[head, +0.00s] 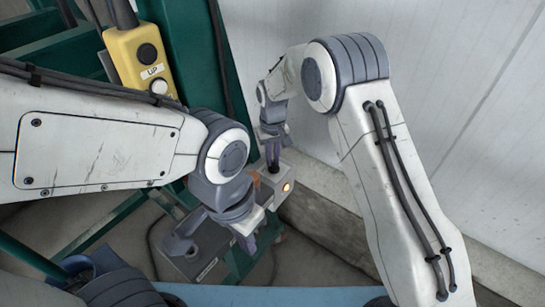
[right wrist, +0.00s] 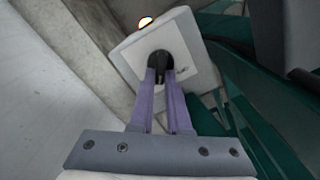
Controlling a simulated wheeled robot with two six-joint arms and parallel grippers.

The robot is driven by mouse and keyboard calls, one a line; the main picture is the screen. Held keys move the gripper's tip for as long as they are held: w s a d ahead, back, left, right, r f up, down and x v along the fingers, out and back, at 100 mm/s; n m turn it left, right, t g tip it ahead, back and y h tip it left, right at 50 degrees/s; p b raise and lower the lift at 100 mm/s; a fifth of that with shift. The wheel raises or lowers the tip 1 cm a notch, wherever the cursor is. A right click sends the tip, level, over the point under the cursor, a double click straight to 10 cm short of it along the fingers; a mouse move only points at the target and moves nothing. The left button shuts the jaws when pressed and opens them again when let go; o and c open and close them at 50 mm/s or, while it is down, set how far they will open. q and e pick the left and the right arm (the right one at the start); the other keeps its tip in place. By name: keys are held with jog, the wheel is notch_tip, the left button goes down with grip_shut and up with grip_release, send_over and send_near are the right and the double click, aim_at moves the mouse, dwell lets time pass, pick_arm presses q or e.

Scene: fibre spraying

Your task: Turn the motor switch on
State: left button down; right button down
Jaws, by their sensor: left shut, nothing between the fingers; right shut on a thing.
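The motor switch box (head: 267,190) is a small light-grey box with a glowing orange lamp (head: 287,187) on its face. In the right wrist view the box (right wrist: 190,60) fills the upper middle, with its lit lamp (right wrist: 145,22) at the top left. A black rotary knob (right wrist: 160,66) sits on its face. My right gripper (right wrist: 162,82) is shut on the knob, its purple fingers on either side of it. In the head view my right gripper (head: 272,152) reaches down to the box. My left gripper (head: 249,241) is shut and empty, below and left of the box.
A yellow pendant control (head: 140,62) labelled UP hangs at the upper left by a green frame (head: 190,60). A pale wall (head: 470,120) and a concrete ledge (head: 330,205) are on the right.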

aim_at(273, 161)
jog(key=shift+r, duration=0.1)
dwell(0.4)
jog(key=c, duration=0.9)
grip_release()
notch_tip(273, 161, up, 10)
jog(key=shift+r+b, duration=0.25)
jog(key=shift+b, duration=0.3)
